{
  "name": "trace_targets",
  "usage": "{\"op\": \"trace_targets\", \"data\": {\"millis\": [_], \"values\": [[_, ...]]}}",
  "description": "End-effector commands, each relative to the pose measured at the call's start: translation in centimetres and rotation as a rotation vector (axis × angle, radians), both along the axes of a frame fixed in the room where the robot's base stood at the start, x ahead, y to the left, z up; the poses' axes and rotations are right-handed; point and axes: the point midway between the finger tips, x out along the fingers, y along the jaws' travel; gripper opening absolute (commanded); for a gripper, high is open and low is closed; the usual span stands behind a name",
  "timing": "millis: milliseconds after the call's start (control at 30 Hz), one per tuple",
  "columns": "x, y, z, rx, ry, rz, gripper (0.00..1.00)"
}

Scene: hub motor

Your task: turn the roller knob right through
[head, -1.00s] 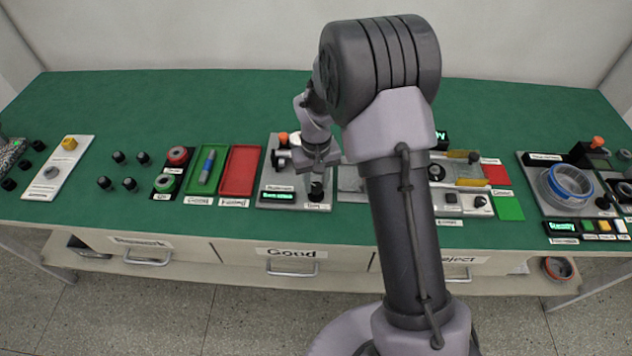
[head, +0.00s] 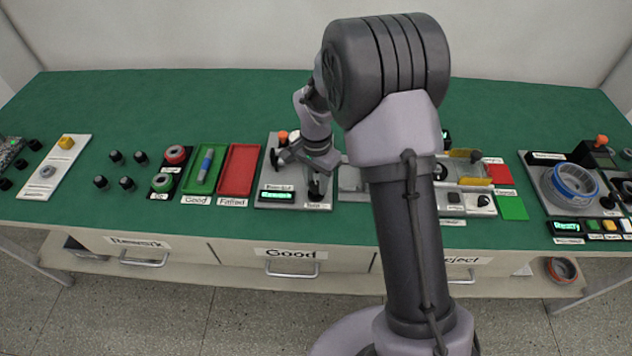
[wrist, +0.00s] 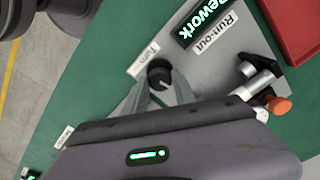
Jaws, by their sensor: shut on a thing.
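The roller knob (wrist: 158,72) is a small black round knob with a pale pointer line, beside the "Turn" label (wrist: 143,60) on the grey run-out station (wrist: 225,62). My gripper (wrist: 162,88) is shut on the knob, with a finger on either side of it in the wrist view. The station's display (wrist: 200,20) is lit green and reads "Rework" in the wrist view.
An orange-tipped part (wrist: 278,105) and a metal cylinder (wrist: 262,82) stand on the station near my gripper. A red tray (head: 240,170) and a green tray (head: 206,170) lie to its left. Another station with a blue ring (head: 573,183) is at far right.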

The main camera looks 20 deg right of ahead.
Motion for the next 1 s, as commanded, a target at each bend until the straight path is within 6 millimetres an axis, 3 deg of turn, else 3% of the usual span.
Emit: {"op": "trace_targets", "data": {"millis": [500,1000], "values": [[0.05,0.0,0.0,0.0,-0.002,-0.337,0.0],[0.04,0.0,0.05,0.001,-0.001,-0.413,0.0]]}}
